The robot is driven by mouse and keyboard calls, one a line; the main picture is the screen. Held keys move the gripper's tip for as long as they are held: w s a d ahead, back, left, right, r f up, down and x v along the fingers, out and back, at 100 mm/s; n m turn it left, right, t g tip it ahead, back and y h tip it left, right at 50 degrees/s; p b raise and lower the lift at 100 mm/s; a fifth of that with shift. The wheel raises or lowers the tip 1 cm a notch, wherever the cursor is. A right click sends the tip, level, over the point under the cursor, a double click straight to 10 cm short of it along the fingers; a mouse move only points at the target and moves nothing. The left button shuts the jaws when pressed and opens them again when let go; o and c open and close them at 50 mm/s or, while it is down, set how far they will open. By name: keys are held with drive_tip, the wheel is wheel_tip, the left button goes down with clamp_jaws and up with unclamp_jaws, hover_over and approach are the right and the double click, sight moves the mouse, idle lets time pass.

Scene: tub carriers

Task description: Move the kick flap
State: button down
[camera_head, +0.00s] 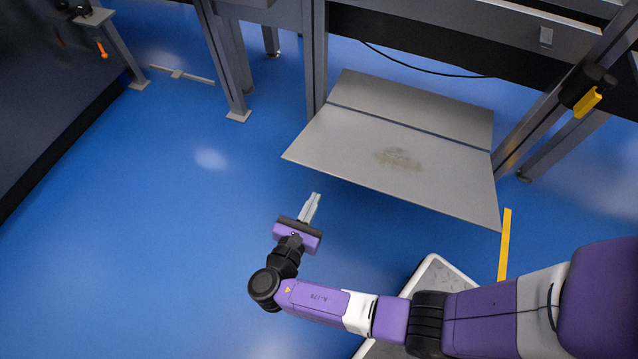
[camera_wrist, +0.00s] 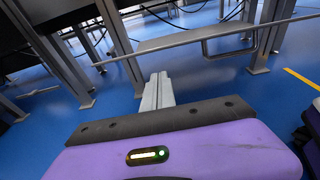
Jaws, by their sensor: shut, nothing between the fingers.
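The kick flap is a flat grey panel (camera_head: 350,149) low under the steel frame, with a dark seam across it and a brown scuffed patch near its middle. In the wrist view the flap (camera_wrist: 190,38) shows nearly edge-on, beyond the fingers. My gripper (camera_head: 314,198) is shut and empty, left of and in front of the flap's near edge. In the head view a strip of blue floor shows between the fingertips and the flap. The gripper's fingers (camera_wrist: 157,80) also show shut in the wrist view, pointing toward the flap.
Steel legs (camera_head: 226,70) stand left of the flap, and a slanted post with a yellow-handled part (camera_head: 587,101) stands right. A black cable (camera_head: 420,70) runs behind it. A yellow floor strip (camera_head: 505,245) lies at the right. The blue floor (camera_head: 130,220) at left is clear.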

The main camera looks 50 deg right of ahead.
drive_tip(key=v, duration=0.3)
drive_tip(key=shift+s+a, duration=0.1)
drive_tip(key=shift+a, duration=0.15)
